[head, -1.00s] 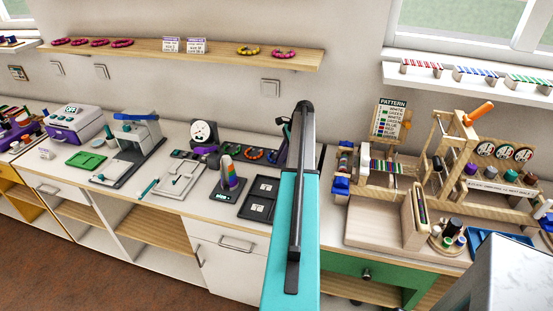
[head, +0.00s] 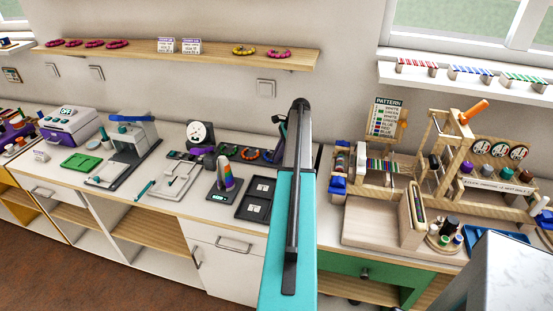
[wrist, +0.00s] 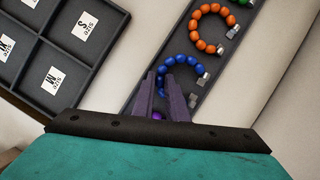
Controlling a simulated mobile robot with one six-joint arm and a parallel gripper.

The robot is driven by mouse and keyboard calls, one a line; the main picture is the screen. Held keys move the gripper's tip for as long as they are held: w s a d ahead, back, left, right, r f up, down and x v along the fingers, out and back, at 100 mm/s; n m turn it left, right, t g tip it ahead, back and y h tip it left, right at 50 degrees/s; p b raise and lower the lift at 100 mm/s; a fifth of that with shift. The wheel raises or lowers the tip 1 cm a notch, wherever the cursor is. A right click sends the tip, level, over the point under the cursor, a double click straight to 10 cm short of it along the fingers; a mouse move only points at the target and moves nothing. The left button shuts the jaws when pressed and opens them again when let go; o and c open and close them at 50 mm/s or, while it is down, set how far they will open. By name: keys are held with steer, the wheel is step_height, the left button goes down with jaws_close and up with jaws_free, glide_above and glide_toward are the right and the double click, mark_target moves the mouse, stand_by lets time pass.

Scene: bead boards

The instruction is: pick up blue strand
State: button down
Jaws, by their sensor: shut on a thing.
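The blue strand (wrist: 185,61) is a curved row of blue beads with a silver clasp at its right end. It lies over a dark grey tray (wrist: 219,66) in the wrist view. My gripper (wrist: 163,82) has its two dark purple fingers at the strand's lower left side and is shut on it. The held beads are partly hidden by the fingers. I cannot tell whether the strand is clear of the tray. A purple bead (wrist: 157,115) shows between the fingers lower down.
An orange strand (wrist: 195,30) lies beyond the blue one, with a green strand (wrist: 245,2) past it. A black sorting tray with size cards (wrist: 47,62) is at left. In the head view, a ring cone with coloured bands (head: 229,178) stands left of my arm.

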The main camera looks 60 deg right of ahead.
steer(key=shift+r+b, duration=0.35)
steer(key=shift+r, duration=0.35)
steer(key=shift+w+a+r+b, duration=0.1)
steer(key=shift+a+r+b, duration=0.3)
steer(key=shift+r, duration=0.2)
steer(key=w+a+b, duration=0.1)
steer(key=a, duration=0.3)
steer(key=w+a+r+b, duration=0.1)
steer(key=w+a, duration=0.1)
steer(key=a, duration=0.3)
steer(key=w+a+b, duration=0.1)
steer(key=a, duration=0.4)
steer(key=shift+w+a+r+b, duration=0.2)
steer(key=shift+w+r+b, duration=0.1)
steer(key=shift+w, duration=0.05)
